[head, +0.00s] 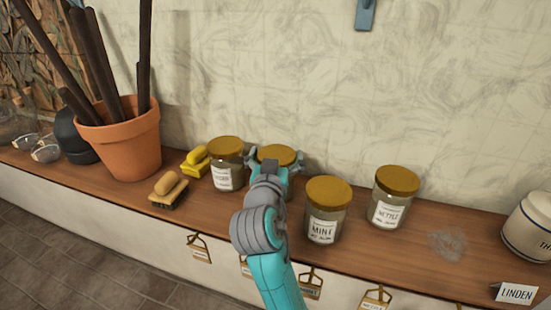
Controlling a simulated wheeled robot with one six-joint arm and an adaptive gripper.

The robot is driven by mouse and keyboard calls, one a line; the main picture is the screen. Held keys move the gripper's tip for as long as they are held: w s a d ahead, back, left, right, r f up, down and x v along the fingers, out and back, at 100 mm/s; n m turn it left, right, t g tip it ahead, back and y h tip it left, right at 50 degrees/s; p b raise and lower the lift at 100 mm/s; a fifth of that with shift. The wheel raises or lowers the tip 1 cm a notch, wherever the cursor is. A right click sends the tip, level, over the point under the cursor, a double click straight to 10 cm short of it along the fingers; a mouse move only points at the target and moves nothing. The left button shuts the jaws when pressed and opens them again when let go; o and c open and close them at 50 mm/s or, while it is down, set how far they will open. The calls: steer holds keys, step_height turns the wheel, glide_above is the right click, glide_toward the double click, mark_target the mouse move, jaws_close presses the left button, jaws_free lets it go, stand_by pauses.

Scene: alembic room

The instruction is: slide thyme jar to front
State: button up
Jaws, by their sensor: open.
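A glass jar with a gold lid (277,153) stands on the wooden shelf (455,264), mostly hidden behind my arm. Its label is hidden, so I cannot tell whether it is the thyme jar. My gripper (279,160) is open, with its fingers at the left and right of this jar near the lid. I cannot tell whether they touch it. A white crock (529,226) at the right edge shows a label starting "TH", the rest cut off by the frame.
The mint jar (325,209) stands close to the right of my arm, the nettle jar (394,196) farther right. Another gold-lidded jar (226,163) is close on the left. Brushes (169,190) and a terracotta pot (121,144) stand farther left. A linden card (516,293) is at the front right.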

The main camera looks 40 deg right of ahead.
steer(key=c, duration=1.1)
steer(key=v, duration=0.5)
steer(key=w+a+v, duration=0.1)
steer(key=v, duration=0.2)
steer(key=shift+a, duration=0.1)
steer(key=shift+c, duration=0.2)
stand_by(0.9)
steer(key=o, duration=1.1)
steer(key=shift+o, duration=0.2)
steer(key=v, duration=1.2)
